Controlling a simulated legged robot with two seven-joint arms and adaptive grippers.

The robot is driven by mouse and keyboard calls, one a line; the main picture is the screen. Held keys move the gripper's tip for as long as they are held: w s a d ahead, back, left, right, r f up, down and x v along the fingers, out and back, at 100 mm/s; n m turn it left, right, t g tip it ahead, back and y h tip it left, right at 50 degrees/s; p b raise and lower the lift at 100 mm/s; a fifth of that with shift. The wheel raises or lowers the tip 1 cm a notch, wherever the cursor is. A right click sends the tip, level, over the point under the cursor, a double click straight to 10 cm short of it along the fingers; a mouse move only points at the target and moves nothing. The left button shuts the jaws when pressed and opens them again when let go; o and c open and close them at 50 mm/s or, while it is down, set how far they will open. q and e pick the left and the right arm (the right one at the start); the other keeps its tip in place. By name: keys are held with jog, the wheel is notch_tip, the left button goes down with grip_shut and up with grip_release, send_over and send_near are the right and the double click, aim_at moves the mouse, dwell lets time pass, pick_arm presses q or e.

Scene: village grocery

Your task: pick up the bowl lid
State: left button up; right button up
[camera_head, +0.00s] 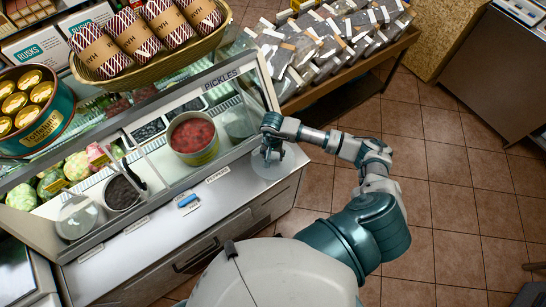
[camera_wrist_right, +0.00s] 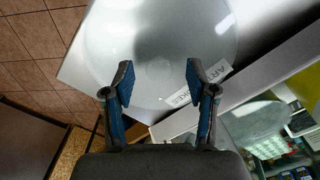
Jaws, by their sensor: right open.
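The bowl lid (camera_head: 268,172) is a clear, round glass disc on the right end of the metal counter in the head view. In the right wrist view the lid (camera_wrist_right: 160,30) fills the upper middle, with a small round knob at its centre. My right gripper (camera_head: 268,155) is over the lid. In the wrist view its two fingers (camera_wrist_right: 160,78) are apart, one on each side just below the knob, with nothing between them. I cannot tell whether they touch the lid. My left gripper is not in view.
A glass-fronted deli case (camera_head: 165,155) stands left of the lid, holding an open bowl of red food (camera_head: 193,137). A blue object (camera_head: 187,200) lies on the counter (camera_head: 150,240). A rack of packets (camera_head: 325,45) is behind. Tiled floor (camera_head: 430,180) is clear at right.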

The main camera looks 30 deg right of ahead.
jog(key=shift+f, duration=0.6)
jog(key=shift+d, duration=0.1)
grip_shut()
